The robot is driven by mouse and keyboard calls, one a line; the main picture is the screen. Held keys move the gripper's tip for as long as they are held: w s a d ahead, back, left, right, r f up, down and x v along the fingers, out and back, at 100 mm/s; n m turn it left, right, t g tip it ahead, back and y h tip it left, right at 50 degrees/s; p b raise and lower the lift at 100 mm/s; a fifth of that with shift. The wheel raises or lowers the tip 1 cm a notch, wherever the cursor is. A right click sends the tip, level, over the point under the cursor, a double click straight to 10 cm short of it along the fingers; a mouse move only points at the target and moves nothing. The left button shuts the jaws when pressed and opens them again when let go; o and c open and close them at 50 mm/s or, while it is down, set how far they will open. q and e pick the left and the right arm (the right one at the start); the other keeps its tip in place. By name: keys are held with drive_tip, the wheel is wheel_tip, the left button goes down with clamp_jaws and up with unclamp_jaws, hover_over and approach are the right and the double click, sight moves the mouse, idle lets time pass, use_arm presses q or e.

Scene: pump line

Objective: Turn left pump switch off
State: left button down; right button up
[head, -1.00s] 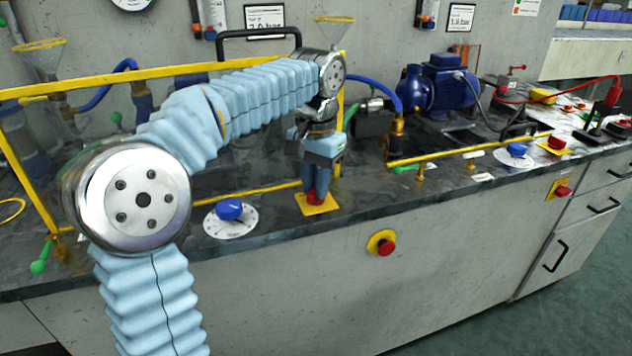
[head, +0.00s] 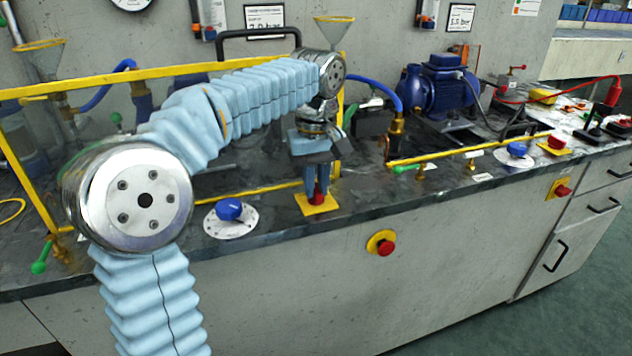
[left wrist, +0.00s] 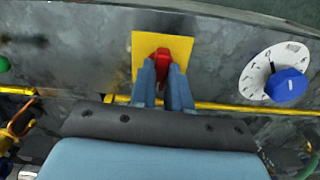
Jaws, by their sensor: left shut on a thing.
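The left pump switch is a red knob (head: 317,199) on a yellow square plate (head: 309,209) near the bench's front edge. My left gripper (head: 317,190) points straight down over it, with its fingers around the knob. In the left wrist view the red knob (left wrist: 161,58) sits between the two blue fingertips of my left gripper (left wrist: 163,72), on the yellow plate (left wrist: 143,44). The fingers partly hide the knob, and I cannot read any position mark on it. My right gripper is in no view.
A blue dial knob (head: 230,209) on a white scale is left of the switch. A red emergency button (head: 387,248) is on the bench front below. A yellow rail (head: 470,149) runs along the bench. A blue pump (head: 440,88) stands behind to the right.

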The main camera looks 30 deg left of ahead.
use_arm(q)
drive_tip(key=shift+r+n, duration=0.1)
drive_tip(key=shift+n, duration=0.5)
drive_tip(key=c, duration=1.1)
unclamp_jaws()
